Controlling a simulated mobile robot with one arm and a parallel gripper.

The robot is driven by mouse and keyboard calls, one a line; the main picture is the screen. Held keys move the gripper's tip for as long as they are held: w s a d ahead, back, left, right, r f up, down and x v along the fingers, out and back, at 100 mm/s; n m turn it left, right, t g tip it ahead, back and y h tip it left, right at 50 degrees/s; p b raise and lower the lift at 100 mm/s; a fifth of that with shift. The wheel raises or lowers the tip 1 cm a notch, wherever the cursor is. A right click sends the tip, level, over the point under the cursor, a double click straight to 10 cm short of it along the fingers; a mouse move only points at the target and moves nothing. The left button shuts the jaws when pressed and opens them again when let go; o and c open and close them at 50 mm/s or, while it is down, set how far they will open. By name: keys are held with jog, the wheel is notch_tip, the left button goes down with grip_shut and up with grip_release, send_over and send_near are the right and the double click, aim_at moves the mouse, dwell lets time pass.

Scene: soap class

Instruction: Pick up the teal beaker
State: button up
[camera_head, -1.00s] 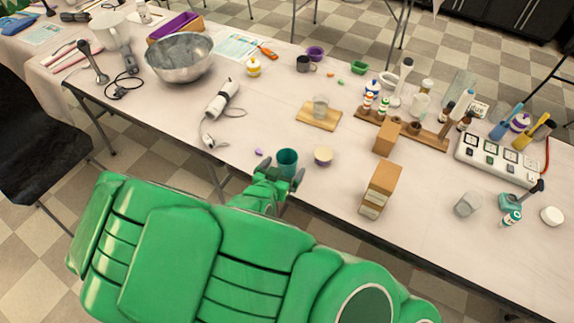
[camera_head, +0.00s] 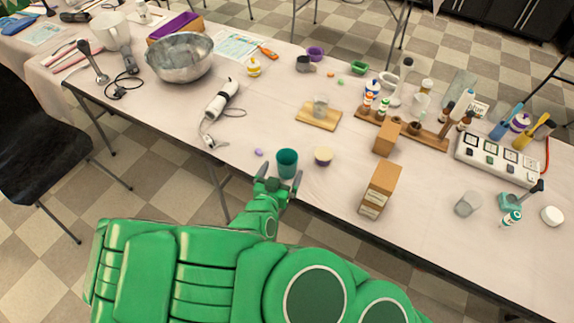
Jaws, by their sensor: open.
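The teal beaker (camera_head: 287,165) stands upright on the table near its front edge. It looks empty from above. My gripper (camera_head: 279,176) is open at the table's front edge, just on the near side of the beaker. One finger shows to the beaker's lower left and the other to its lower right. The beaker's base is partly hidden by the gripper, and I cannot tell whether any finger touches it.
A small tan-topped cup (camera_head: 323,156) stands close right of the beaker, and a purple piece (camera_head: 259,152) lies to its left. A cardboard box (camera_head: 380,190) stands further right. A white hand blender (camera_head: 222,100) lies behind left. The table (camera_head: 275,120) is clear behind the beaker.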

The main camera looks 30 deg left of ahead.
aim_at(290, 155)
jog(key=shift+x, duration=2.8)
jog(key=shift+r, duration=0.1)
jog(key=c, duration=1.1)
jog(key=shift+o, duration=0.2)
notch_tip(290, 155, up, 10)
